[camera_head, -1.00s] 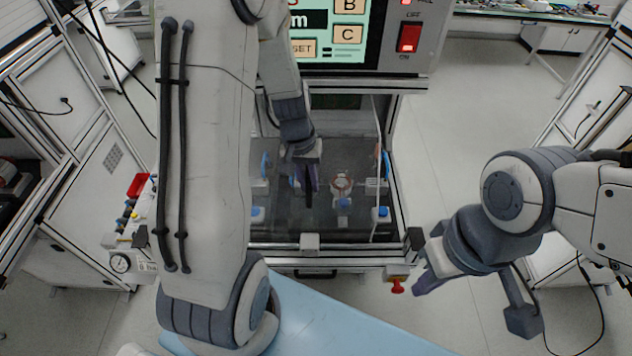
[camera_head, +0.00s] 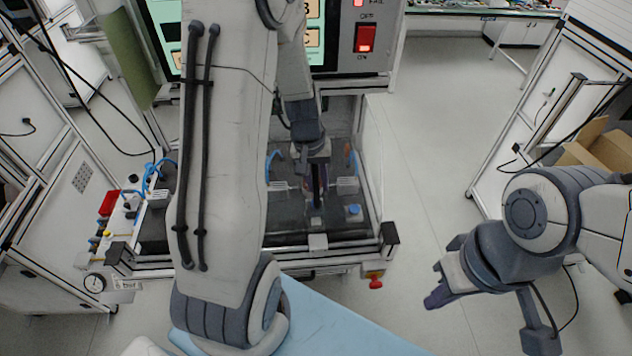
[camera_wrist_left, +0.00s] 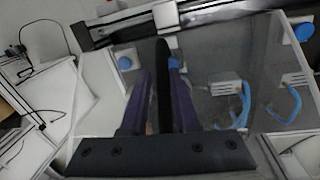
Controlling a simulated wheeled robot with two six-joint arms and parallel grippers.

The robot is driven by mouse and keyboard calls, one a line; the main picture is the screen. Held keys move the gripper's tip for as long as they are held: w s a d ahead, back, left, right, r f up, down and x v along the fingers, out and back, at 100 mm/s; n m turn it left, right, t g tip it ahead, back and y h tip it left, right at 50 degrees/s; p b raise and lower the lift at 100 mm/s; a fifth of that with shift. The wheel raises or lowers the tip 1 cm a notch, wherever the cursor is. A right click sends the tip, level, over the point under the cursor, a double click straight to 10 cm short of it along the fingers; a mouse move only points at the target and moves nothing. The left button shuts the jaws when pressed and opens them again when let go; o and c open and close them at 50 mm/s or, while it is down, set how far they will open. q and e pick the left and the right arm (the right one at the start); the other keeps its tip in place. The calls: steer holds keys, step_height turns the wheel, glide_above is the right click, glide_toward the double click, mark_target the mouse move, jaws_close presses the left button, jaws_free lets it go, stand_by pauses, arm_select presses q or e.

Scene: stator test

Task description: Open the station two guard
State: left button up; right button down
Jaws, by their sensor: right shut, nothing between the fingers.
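The station two guard is a clear panel (camera_wrist_left: 220,75) over a dark fixture bay in the left wrist view; its outline is faint in the head view. A black upright bar, apparently the guard's handle (camera_wrist_left: 163,60), stands between the two purple fingers of my left gripper (camera_wrist_left: 160,105). The fingers look close against it, though the contact is partly hidden. In the head view my left gripper (camera_head: 316,185) reaches down over the middle of the bay, and my forearm hides the bay's left part. My right gripper (camera_head: 440,288) is shut and empty, to the right of the station.
A control panel with a lit red switch (camera_head: 367,38) stands above the bay. A red knob (camera_head: 375,283) sits at the station's front right corner and a pressure gauge (camera_head: 95,283) at the left. Blue hoses lie inside the bay. Floor is open to the right.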

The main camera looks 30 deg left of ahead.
arm_select(q)
steer(key=shift+o, duration=0.8)
steer(key=shift+w+d, duration=0.1)
steer(key=shift+d, duration=0.05)
steer(key=shift+a, duration=0.2)
step_height(320, 180, up, 10)
steer(key=a+b, duration=0.1)
steer(key=shift+s+r+b, duration=0.2)
steer(key=shift+s+b, duration=0.1)
steer(key=shift+s, duration=0.1)
steer(key=s+d+f+m+b, duration=0.1)
steer(key=s+d+m, duration=0.2)
steer(key=d, duration=0.4)
steer(key=s+d+f+m+b, duration=0.1)
steer(key=s+d+m+b, duration=0.15)
steer(key=d, duration=0.35)
steer(key=s+d+f+m+b, duration=0.2)
steer(key=s+d+m, duration=0.5)
steer(key=s, duration=0.6)
steer(key=shift+s+d+f+g, duration=0.3)
steer(key=shift+d+g, duration=0.1)
steer(key=shift+d, duration=0.35)
steer(key=shift+w, duration=0.1)
